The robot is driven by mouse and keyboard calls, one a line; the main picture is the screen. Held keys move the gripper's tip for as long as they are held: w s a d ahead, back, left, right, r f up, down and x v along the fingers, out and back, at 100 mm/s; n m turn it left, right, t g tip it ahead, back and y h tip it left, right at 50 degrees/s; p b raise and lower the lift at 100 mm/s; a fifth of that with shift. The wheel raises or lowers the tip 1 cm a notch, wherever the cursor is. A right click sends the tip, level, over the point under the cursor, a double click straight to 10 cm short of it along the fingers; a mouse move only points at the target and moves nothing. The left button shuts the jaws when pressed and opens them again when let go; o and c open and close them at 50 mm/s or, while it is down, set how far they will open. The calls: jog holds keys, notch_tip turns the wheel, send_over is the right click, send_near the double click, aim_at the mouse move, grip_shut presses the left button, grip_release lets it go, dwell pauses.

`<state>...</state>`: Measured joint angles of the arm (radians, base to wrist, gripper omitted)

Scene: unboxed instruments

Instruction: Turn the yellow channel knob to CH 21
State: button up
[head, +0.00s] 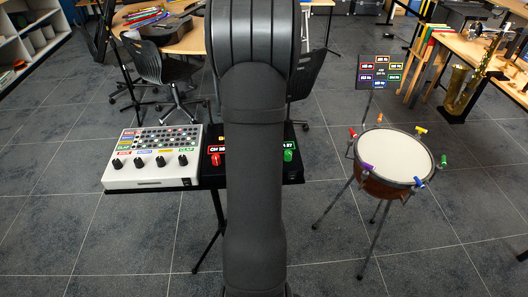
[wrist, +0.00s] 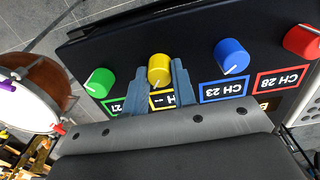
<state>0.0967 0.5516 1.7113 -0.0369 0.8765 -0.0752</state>
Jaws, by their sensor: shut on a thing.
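The yellow channel knob (wrist: 159,68) stands on a black box, between the green knob (wrist: 100,82) and the blue knob (wrist: 232,56) in the wrist view. My gripper (wrist: 160,76) is shut on it, with one blue-grey finger on each side. A pale pointer mark shows on its top. The yellow-framed display (wrist: 163,99) lies just by it, partly hidden by my fingers; its full number cannot be read. In the head view my arm hides the yellow knob and my gripper.
The red knob (wrist: 302,41) reads CH 28 and the blue display (wrist: 222,89) reads CH 23. A white mixer panel (head: 150,177) adjoins the black box (head: 212,177). A drum (head: 395,158) with coloured pegs stands to the right, with a sign (head: 380,72) behind it.

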jog(key=n, duration=0.3)
jog(key=shift+n, duration=2.3)
jog(key=o, duration=1)
jog(key=r, duration=1.7)
jog(key=shift+s+a+r, duration=0.15)
jog(key=shift+a+r, duration=0.05)
jog(key=shift+r, duration=0.05)
jog(key=shift+f, duration=0.1)
jog(key=f, duration=1.7)
jog(key=shift+d+f, duration=0.15)
jog(key=shift+d, duration=0.05)
